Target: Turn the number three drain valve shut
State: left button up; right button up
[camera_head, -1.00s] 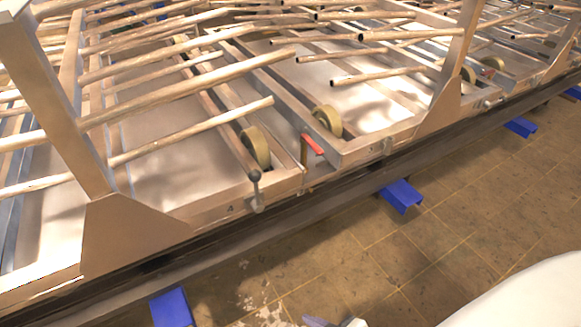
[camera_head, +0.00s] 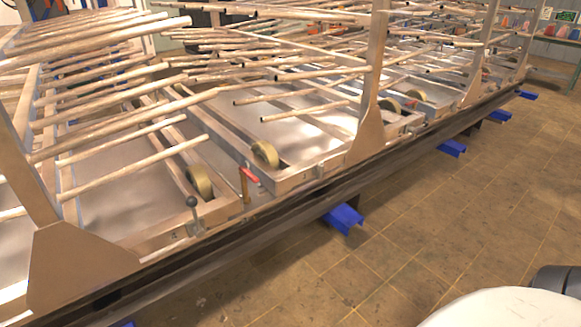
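A valve with a red handle (camera_head: 250,175) on a brass-coloured upright stem (camera_head: 244,186) stands at the frame's near edge, left of centre. Another red handle (camera_head: 412,96) shows farther along the frame to the right, small and partly hidden. I cannot read a number at either one, so I cannot tell which is number three. A lever with a dark ball knob (camera_head: 192,202) stands left of the nearer red handle. Neither of my grippers is in view.
The long metal frame carries many pipes (camera_head: 120,76), uprights (camera_head: 370,110) and wheels (camera_head: 199,181). A dark rail (camera_head: 290,212) runs along its front, with blue feet (camera_head: 343,217) sticking out. Tiled floor (camera_head: 420,230) lies clear to the right. A shelf with coloured items (camera_head: 540,28) stands far right.

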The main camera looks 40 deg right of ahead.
aim_at(249, 173)
jog(key=z, duration=0.6)
jog(key=i, duration=0.8)
jog(key=z, duration=0.2)
